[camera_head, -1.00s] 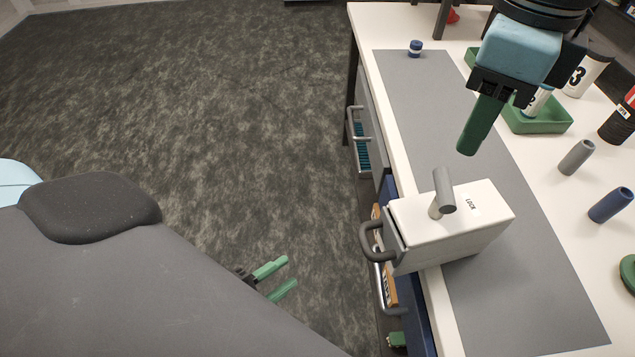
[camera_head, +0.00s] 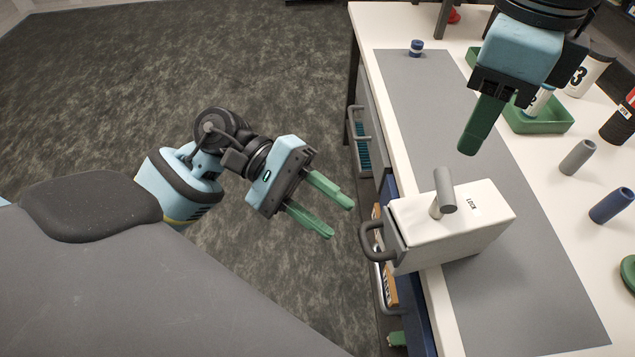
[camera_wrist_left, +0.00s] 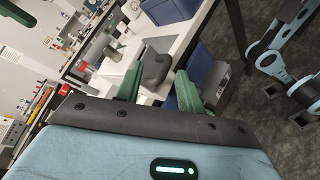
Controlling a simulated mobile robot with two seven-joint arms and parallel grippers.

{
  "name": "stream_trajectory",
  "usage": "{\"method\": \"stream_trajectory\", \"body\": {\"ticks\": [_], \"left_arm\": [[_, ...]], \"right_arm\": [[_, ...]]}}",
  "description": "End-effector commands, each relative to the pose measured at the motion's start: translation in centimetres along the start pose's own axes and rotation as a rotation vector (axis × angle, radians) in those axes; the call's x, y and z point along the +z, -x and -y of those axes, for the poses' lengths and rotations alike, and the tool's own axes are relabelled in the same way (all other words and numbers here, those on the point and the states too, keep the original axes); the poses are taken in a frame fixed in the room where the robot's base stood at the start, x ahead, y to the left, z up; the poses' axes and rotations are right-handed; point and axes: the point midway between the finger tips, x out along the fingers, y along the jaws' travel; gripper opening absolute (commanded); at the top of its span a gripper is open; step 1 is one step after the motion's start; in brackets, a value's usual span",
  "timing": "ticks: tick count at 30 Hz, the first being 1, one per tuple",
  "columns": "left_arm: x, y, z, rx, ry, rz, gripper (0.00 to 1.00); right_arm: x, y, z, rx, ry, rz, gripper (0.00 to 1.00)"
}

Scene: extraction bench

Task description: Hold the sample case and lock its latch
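The white sample case (camera_head: 455,245) stands on the grey mat at the table's near edge. Its dark grey handle (camera_head: 370,240) sticks out to the left past the edge. The grey latch lever (camera_head: 444,190) stands on its top, left of the word LOCK. My left gripper (camera_head: 341,218) is open and empty, left of the handle and apart from it. In the left wrist view the handle (camera_wrist_left: 155,68) shows between and beyond the green fingers. My right gripper (camera_head: 468,150) hangs above and behind the case, clear of the lever; its fingers overlap in view.
A green tray (camera_head: 540,122), a grey cylinder (camera_head: 577,157) and a blue cylinder (camera_head: 611,205) are to the right. A small blue-and-white container (camera_head: 416,48) stands far back. Drawer handles (camera_head: 360,123) protrude below the table edge.

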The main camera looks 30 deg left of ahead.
Motion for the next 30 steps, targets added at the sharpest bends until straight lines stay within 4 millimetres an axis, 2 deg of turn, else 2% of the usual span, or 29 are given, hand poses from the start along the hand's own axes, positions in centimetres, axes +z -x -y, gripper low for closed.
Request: {"method": "stream_trajectory", "body": {"ticks": [3, 6, 14, 17, 30], "left_arm": [[-0.5, 1.0, -0.1, -0.1, -0.139, -0.052, 0.38], [-0.8, 1.5, 0.0, -0.145, -0.197, -0.073, 0.38], [-0.9, 1.4, 0.1, -0.162, -0.217, -0.08, 0.38], [-0.9, 0.7, 0.2, -0.159, -0.216, -0.077, 0.38], [-1.5, -4.9, 1.0, -0.158, -0.213, -0.076, 0.38]], "right_arm": [[0.0, 0.0, 0.0, 0.0, 0.0, 0.0, 0.36], [0.0, 0.0, 0.0, 0.0, 0.0, 0.0, 0.36], [0.0, 0.0, 0.0, 0.0, 0.0, 0.0, 0.36], [0.0, 0.0, 0.0, 0.0, 0.0, 0.0, 0.36], [0.0, 0.0, 0.0, 0.0, 0.0, 0.0, 0.36]]}}
